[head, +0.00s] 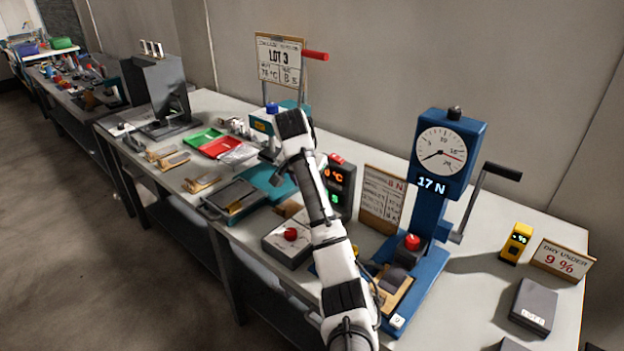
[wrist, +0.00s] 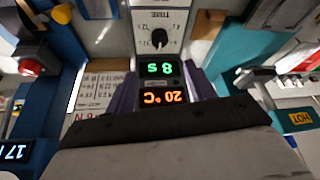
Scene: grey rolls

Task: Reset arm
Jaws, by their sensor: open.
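My white and black arm (head: 325,215) rises over the bench from the bottom middle of the head view and bends at its top near the teal press. The gripper end is largely hidden there. In the wrist view, the two purple fingers of my gripper (wrist: 162,88) stand apart, with nothing visible held between them. Beyond them is the controller box (wrist: 160,70), its displays reading 8 S in green and 20 °C in orange. The same box (head: 338,185) shows in the head view just right of my arm.
A blue force tester (head: 432,200) reading 17 N, with a black lever, stands right of my arm. A teal press (head: 268,180) with a red-tipped handle is behind it. Trays (head: 205,138), a monitor and a LOT 3 sign (head: 280,60) are left. A yellow meter (head: 516,243) is right.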

